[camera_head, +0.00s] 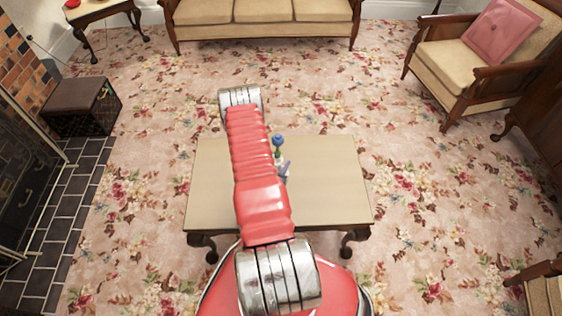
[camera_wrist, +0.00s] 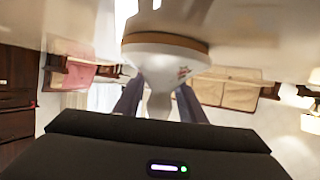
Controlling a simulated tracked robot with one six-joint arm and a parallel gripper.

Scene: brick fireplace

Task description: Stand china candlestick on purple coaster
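In the wrist view, which looks upside down, a glossy white china piece, apparently the candlestick (camera_wrist: 150,63), fills the upper middle. It has a wide flared part with a brown-gold band, a small floral mark and a narrow stem. My gripper (camera_wrist: 160,98) has one dark finger on each side of the stem. The flared part hides the fingertips, so I cannot tell whether they touch it. In the head view my red arm hides the gripper. A small purplish piece (camera_head: 285,168) shows beside the arm; I cannot tell whether it is the coaster or part of my gripper.
A low wooden table (camera_head: 325,190) stands ahead; its right half looks clear. A small blue-topped object (camera_head: 278,142) stands near its far edge. A sofa (camera_head: 262,12) is behind, an armchair (camera_head: 470,60) to the right, and a dark stool (camera_head: 80,105) by the fireplace.

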